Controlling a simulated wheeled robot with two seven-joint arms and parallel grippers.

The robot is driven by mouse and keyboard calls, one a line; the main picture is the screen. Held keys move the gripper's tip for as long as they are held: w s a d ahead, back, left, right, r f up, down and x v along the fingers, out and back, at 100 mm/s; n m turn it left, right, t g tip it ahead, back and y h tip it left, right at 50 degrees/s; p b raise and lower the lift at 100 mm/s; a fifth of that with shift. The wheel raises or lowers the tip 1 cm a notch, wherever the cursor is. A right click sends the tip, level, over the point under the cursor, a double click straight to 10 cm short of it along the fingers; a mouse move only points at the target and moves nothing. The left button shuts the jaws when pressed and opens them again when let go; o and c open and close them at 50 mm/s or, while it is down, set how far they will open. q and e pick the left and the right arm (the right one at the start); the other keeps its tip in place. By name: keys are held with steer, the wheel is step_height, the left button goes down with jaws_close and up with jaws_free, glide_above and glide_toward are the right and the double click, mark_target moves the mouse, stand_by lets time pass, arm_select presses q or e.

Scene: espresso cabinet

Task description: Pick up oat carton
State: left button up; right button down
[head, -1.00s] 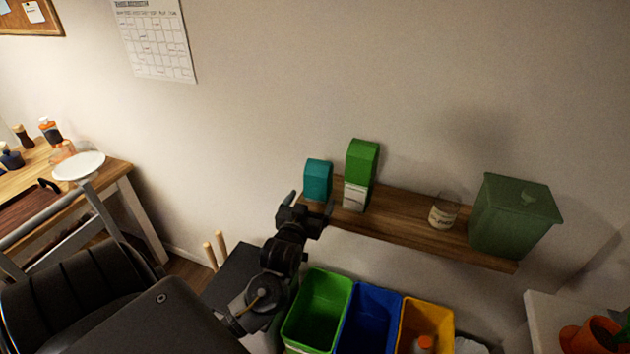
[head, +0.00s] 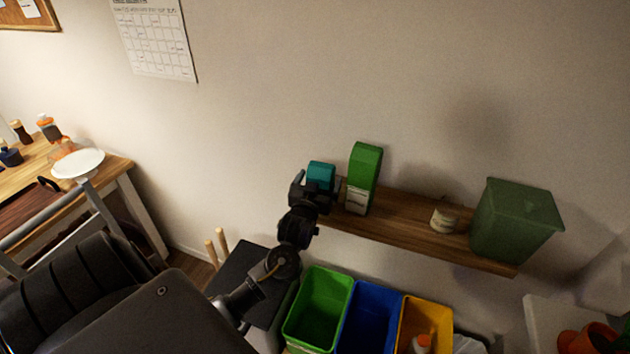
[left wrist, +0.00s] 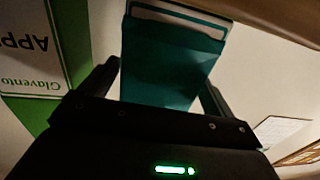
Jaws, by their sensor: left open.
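A teal carton (head: 321,174) stands at the left end of the wooden wall shelf; I take it for the oat carton, though no label on it is readable. My left gripper (head: 317,187) is open in front of it, hiding its lower part. In the left wrist view the teal carton (left wrist: 172,60) lies between the two spread fingers of the left gripper (left wrist: 160,88), with a narrow gap visible on the right. I cannot tell whether either finger touches it. My right gripper is not in view.
A green carton (head: 362,180) with a white label stands close to the right on the shelf (head: 405,222). A small jar (head: 444,217) and a green lidded bin (head: 515,222) are further right. Green (head: 320,305), blue (head: 368,318) and yellow (head: 424,318) bins stand below.

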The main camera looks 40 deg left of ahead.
arm_select(q)
steer(key=x, duration=0.2)
steer(key=shift+w+a+r, duration=0.1)
steer(key=shift+w+a, duration=0.05)
steer(key=shift+w, duration=0.35)
steer(key=shift+s, duration=0.1)
steer(key=shift+c, duration=0.4)
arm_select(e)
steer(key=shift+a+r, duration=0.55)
arm_select(q)
steer(key=c, duration=1)
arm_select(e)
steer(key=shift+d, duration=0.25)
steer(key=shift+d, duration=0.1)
